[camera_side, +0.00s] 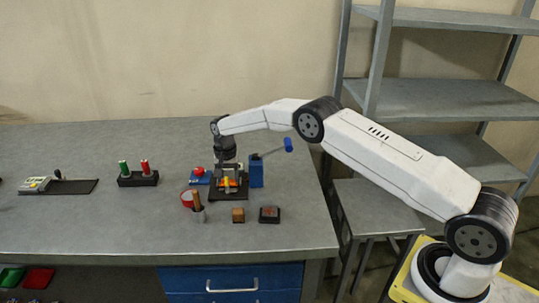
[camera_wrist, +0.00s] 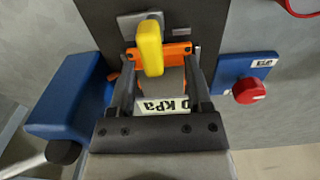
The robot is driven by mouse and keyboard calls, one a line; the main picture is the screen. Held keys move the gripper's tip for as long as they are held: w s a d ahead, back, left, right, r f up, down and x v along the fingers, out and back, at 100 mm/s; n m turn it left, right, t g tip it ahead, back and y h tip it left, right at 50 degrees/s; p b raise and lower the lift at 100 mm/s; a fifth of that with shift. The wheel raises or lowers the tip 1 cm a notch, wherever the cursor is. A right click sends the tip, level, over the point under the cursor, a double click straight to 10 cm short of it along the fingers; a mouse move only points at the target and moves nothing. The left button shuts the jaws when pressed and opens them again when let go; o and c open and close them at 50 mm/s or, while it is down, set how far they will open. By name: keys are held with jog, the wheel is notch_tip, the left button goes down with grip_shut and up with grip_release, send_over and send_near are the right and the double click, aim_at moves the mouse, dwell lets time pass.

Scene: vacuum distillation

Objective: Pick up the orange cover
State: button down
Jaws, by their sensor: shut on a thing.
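The orange cover (camera_wrist: 178,51) is in the wrist view, with a yellow handle-like part (camera_wrist: 149,48) in front of its middle. My gripper (camera_wrist: 160,78) has its two fingers on either side of the cover, shut on it. In the side view my gripper (camera_side: 229,172) points down over the dark base plate (camera_side: 229,195), and a small patch of orange and yellow shows between the fingers. A display reading "kPa" (camera_wrist: 160,106) shows between the fingers in the wrist view. I cannot tell whether the cover is clear of what lies under it.
A blue box with a lever (camera_side: 256,172) stands close on the right of my gripper. A blue pad with a red knob (camera_side: 199,174) is on the left. A red-rimmed container (camera_side: 188,199), a wooden block (camera_side: 238,215) and a black box (camera_side: 269,214) stand in front.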

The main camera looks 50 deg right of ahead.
notch_tip(320, 180, up, 9)
jog(key=shift+r, duration=0.15)
dwell(0.4)
jog(key=shift+d, duration=0.1)
dwell(0.4)
